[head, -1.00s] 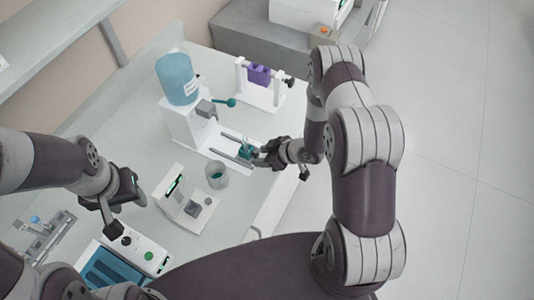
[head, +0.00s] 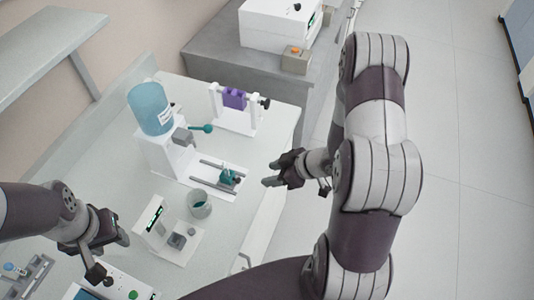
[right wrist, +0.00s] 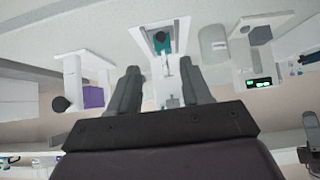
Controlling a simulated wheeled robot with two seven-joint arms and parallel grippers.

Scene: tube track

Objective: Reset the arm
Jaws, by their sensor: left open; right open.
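My right gripper (head: 272,174) is open and empty, beside the right edge of the table in the head view. In the right wrist view its two fingers (right wrist: 161,75) are spread apart with nothing between them. The small teal part (head: 229,177) sits on the rails of the white dispenser stand (head: 165,160), apart from and left of my right gripper. My left gripper (head: 122,238) is open at the lower left, above the table, left of the white scale-like device (head: 184,248). Nothing shows between its fingers.
A blue bottle (head: 150,108) tops the dispenser stand. A white stand with a purple block (head: 234,98) is behind it. A grey bench (head: 225,60) with a white machine (head: 280,25) is at the back. Open floor lies right.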

